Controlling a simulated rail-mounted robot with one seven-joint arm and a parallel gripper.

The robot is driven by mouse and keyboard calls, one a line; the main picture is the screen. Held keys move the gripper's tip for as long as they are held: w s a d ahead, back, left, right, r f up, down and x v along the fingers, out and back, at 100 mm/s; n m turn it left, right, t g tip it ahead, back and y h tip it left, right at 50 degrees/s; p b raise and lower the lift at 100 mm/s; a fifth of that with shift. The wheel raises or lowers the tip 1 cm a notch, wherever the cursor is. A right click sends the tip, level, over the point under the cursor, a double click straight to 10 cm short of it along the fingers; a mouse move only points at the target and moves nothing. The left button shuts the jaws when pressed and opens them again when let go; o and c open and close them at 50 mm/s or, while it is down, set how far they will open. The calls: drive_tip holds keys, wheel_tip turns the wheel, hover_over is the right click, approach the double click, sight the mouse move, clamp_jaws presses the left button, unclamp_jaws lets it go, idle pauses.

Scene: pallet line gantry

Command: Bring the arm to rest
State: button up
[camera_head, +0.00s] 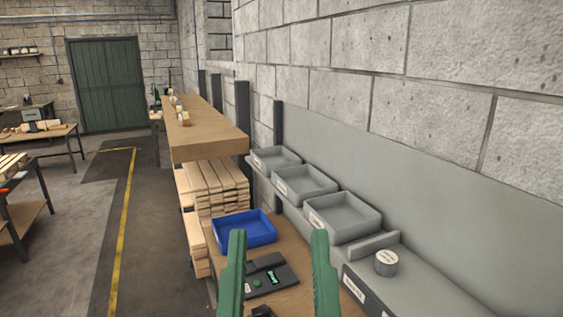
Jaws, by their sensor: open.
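My gripper (278,262) shows at the bottom middle as two upright green fingers, spread apart with nothing between them. It hangs in view in front of a wooden bench (293,240). A dark device (264,277) with a green button and small markings lies on the bench and shows between the fingers. A blue tray (244,229) sits just behind it. The rest of my arm is mostly out of view.
Grey bins (342,216) stand along a shelf at the right wall, with a small grey cylinder (386,262) nearer me. Stacked boards (215,186) lie under a long wooden shelf (195,130). The floor aisle (150,230) at left is clear.

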wheel_tip(320, 180, up, 17)
drive_tip(key=p, duration=1.2)
drive_tip(key=shift+w+f, duration=0.2)
drive_tip(key=shift+w, duration=0.05)
drive_tip(key=shift+a, duration=0.15)
